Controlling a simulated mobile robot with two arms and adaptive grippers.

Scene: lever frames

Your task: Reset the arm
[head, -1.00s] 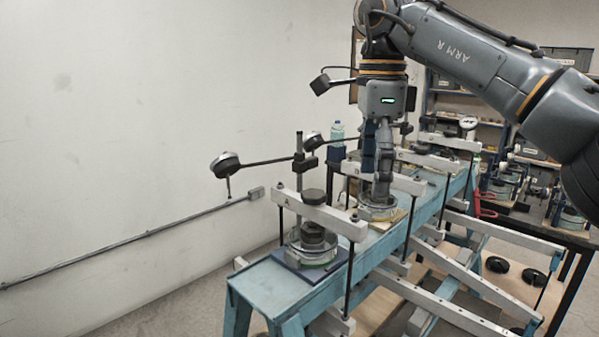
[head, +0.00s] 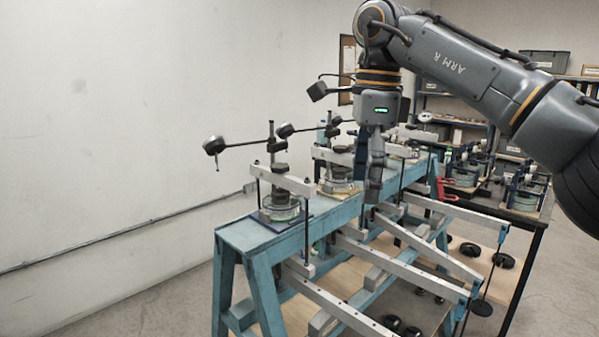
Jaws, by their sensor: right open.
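My right arm, marked "ARM R", comes in from the upper right. Its gripper (head: 369,190) points down over the near side of the blue lever bench (head: 250,235). The jaws are open, and I see nothing held between them. The gripper is in front of the second lever frame (head: 338,176) and hides part of the bench behind it. I cannot tell whether it touches the bench. The nearest lever frame (head: 282,182) stands to its left, with a round stack under its crossbar. My left gripper is not in view.
Long pale levers (head: 345,310) stick out from the bench at the lower right, with round black weights (head: 503,260) near them. A dark table (head: 485,195) with similar devices stands at right. A red clamp (head: 446,189) hangs by the bench end. The wall side at left is clear.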

